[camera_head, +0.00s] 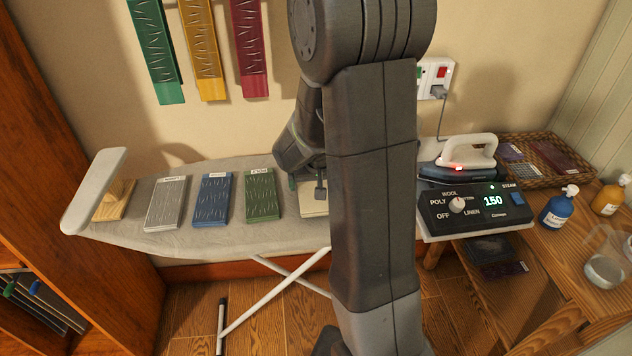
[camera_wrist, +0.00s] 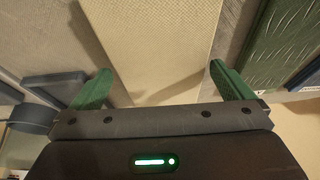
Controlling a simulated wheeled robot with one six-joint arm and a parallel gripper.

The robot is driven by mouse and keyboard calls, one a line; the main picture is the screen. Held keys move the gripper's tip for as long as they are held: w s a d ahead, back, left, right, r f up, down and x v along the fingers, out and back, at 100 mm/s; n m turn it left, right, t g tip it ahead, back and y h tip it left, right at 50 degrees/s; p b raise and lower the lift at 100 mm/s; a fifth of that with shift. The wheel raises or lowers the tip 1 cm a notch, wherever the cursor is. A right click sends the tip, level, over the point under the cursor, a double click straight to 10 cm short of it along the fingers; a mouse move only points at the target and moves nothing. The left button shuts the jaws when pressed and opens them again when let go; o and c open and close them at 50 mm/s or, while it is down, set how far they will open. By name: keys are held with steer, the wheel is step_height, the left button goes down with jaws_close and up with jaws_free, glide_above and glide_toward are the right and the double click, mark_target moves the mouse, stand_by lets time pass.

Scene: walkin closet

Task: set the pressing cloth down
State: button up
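The pressing cloth (camera_head: 310,208) is a flat cream piece on the grey ironing board (camera_head: 275,235), to the right of a green piece; my arm hides part of it. In the wrist view the cloth (camera_wrist: 165,40) runs lengthwise between my two green fingers. My gripper (camera_wrist: 160,75) is over the cloth with its fingers spread apart, one beside each long edge. A narrow strip of grey shows between the left finger and the cloth, so the fingers look clear of it. In the head view my gripper (camera_head: 320,190) is low over the board, mostly hidden.
Grey (camera_head: 166,204), blue (camera_head: 212,200) and green (camera_head: 262,195) labelled pieces lie left of the cloth. An iron (camera_head: 462,160) with a lit red lamp and a control box (camera_head: 480,208) reading 150 stand at right. Bottles and a wicker tray (camera_head: 545,160) are farther right.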

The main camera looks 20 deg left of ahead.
steer(key=shift+r, duration=0.1)
steer(key=shift+r+p, duration=0.2)
steer(key=shift+p, duration=0.1)
steer(key=v, duration=1.1)
steer(key=shift+s+r, duration=0.2)
steer(key=shift+r, duration=0.1)
steer(key=shift+d+f, duration=0.1)
steer(key=shift+f, duration=0.05)
stand_by(0.7)
